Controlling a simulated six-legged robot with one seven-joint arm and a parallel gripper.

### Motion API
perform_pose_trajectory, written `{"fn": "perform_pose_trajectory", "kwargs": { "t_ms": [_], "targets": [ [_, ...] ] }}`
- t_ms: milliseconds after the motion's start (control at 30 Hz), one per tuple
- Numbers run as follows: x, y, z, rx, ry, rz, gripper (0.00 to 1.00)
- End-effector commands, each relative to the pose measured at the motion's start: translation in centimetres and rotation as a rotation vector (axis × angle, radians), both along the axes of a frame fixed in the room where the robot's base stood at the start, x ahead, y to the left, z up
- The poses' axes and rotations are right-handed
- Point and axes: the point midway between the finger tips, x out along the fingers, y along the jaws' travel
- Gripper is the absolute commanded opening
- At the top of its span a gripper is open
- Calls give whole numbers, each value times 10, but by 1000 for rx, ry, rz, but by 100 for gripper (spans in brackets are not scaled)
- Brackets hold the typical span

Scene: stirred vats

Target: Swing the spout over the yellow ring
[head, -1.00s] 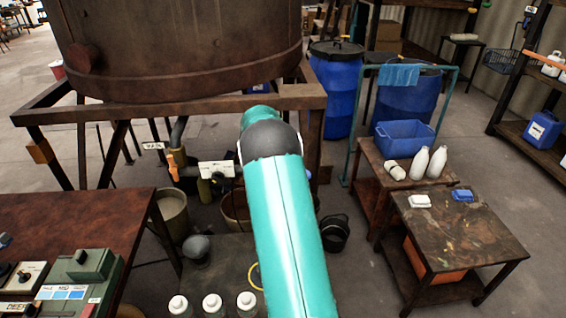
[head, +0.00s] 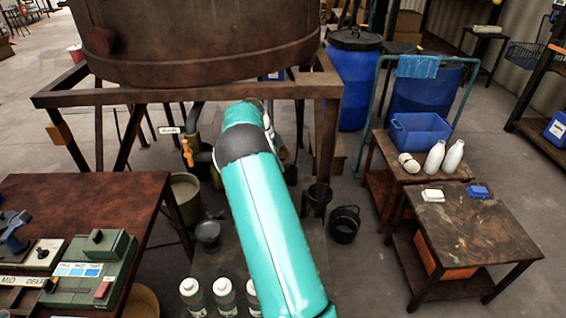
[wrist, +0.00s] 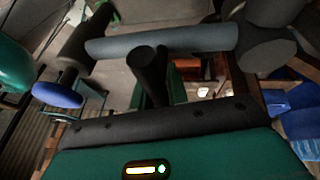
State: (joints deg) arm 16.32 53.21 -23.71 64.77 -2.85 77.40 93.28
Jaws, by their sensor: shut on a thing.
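In the wrist view, a long grey pipe (wrist: 200,40), which looks like the spout, runs across the upper middle to a thick dark joint at the right. My gripper (wrist: 154,58) shows as dark fingers reaching up to this pipe and appears shut on it. In the head view my teal arm covers my gripper and the spout's end. The yellow ring is not visible now; my arm covers the floor mat where it lay earlier.
A rusty vat (head: 205,40) stands on a metal frame (head: 230,93). White-capped bottles (head: 226,295) stand on the dark mat. A brown table (head: 80,205) is at left and a low table (head: 470,235) at right. A black bucket (head: 345,224) stands on the floor.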

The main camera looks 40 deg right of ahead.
Motion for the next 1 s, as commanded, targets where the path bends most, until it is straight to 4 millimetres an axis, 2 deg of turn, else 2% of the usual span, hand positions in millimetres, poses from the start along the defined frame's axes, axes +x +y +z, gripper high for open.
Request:
{"fn": "perform_pose_trajectory", "kwargs": {
  "t_ms": [633, 667, 733, 1000],
  "targets": [
    [3, 7, -2, 4, 1, -57, 0],
    [3, 7, -2, 5, 0, -57, 22],
    [3, 7, -1, 5, 1, -56, 36],
    [3, 6, -1, 2, 0, -56, 38]
  ]
}}
